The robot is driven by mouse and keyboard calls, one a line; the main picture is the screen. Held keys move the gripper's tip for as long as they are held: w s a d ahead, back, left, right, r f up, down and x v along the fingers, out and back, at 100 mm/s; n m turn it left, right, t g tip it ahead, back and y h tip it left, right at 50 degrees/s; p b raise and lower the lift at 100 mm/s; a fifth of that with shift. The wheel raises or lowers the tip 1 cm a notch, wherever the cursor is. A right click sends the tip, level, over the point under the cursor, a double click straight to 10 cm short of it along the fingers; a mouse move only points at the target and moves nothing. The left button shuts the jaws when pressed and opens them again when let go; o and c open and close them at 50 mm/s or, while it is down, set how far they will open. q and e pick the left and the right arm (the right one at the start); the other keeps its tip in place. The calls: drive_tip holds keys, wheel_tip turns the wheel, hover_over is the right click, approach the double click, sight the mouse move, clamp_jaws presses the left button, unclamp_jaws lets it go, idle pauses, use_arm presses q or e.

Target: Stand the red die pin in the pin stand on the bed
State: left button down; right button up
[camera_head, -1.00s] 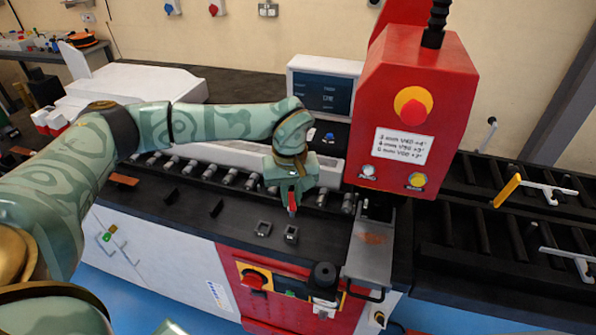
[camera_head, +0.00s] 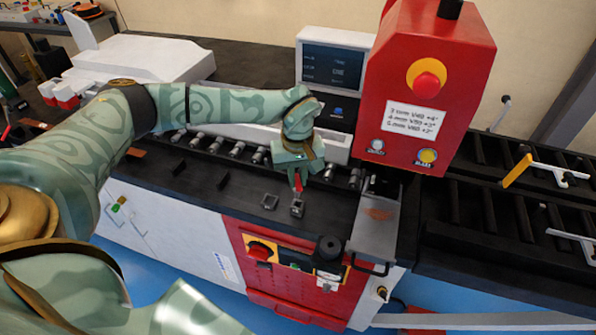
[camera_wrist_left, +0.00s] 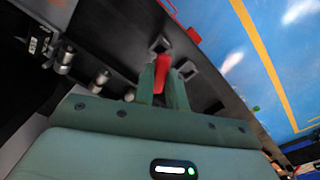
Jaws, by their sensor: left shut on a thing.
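The red die pin (camera_head: 298,184) is held between the fingers of my left gripper (camera_head: 299,174) and points down toward the bed. In the left wrist view the red pin (camera_wrist_left: 162,74) shows between the two green fingers (camera_wrist_left: 164,88). Two small grey square holders stand on the dark bed: one (camera_head: 270,201) to the left and one (camera_head: 297,208) just below the pin's tip. I cannot tell for sure which is the pin stand. The pin's tip looks close above the right holder; whether they touch is unclear. My right gripper is not in view.
The red press head (camera_head: 440,85) hangs to the right of my left gripper. Metal rollers (camera_head: 237,149) line the back of the bed, with a screen (camera_head: 333,65) behind. A black knob (camera_head: 328,247) stands at the front edge. The bed left of the holders is mostly clear.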

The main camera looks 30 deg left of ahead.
use_arm(q)
drive_tip(key=shift+f, duration=0.75)
idle(0.4)
idle(0.5)
drive_tip(key=shift+p, duration=0.35)
idle(0.4)
